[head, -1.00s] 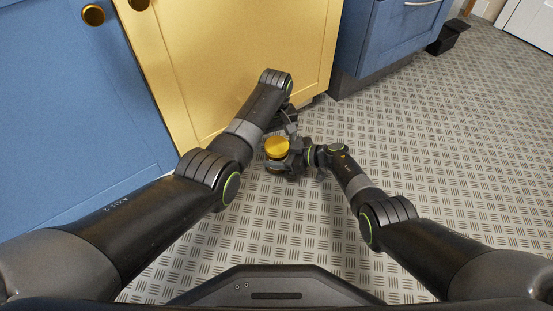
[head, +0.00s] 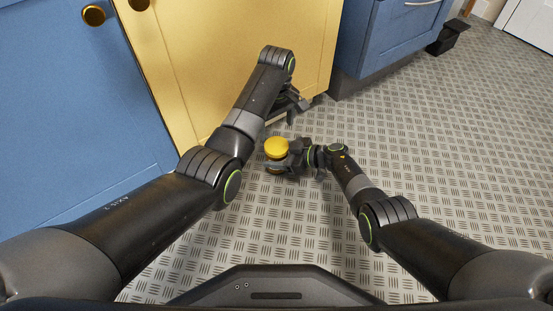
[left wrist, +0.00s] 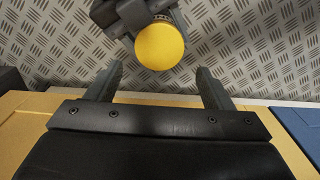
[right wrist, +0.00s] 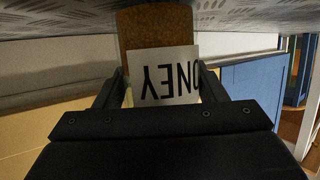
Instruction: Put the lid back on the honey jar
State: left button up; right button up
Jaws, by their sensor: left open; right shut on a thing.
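The honey jar (right wrist: 155,30) is brown with a white label that reads upside down in the right wrist view. My right gripper (head: 284,158) is shut around the jar at its label and holds it upright. The round yellow lid (head: 276,147) sits on top of the jar; whether it is fully seated I cannot tell. The lid also shows in the left wrist view (left wrist: 160,46). My left gripper (head: 300,107) is open and empty, apart from the lid, beyond it on the cabinet side. In the right wrist view the lid is hidden.
A yellow cabinet door (head: 235,60) stands just behind my left gripper, with blue cabinets (head: 75,120) to the left and right. The patterned metal floor (head: 450,150) is clear to the right. A small black box (head: 449,37) sits far back right.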

aim_at(277, 145)
dwell(0.3)
pick_arm(q)
jog(key=shift+f, duration=3.95)
jog(key=c, duration=0.8)
jog(key=shift+m, duration=1.6)
jog(key=o, duration=1.1)
